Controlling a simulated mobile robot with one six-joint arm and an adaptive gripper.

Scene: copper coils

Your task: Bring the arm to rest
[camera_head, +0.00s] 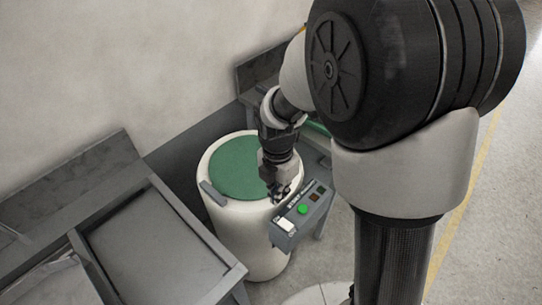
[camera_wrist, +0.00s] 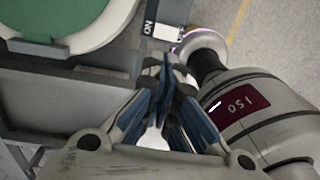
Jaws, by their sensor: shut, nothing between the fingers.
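My gripper (camera_head: 279,190) hangs at the end of my bent arm. In the head view it points down beside the front right rim of a white drum with a green top (camera_head: 237,166), close above a grey control box (camera_head: 303,213). In the wrist view my gripper (camera_wrist: 167,72) shows its blue-sided fingers closed together with nothing between them. The control box has a lit green button, dark buttons and a white switch. Part of the box, with the letters ON, shows near the fingertips in the wrist view. I cannot tell whether the fingertips touch the box.
A grey metal table with a raised rim (camera_head: 230,277) stands at the left. A dark grey bench (camera_head: 258,72) stands against the wall behind the drum. Open floor (camera_head: 497,200) with a yellow line lies to the right.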

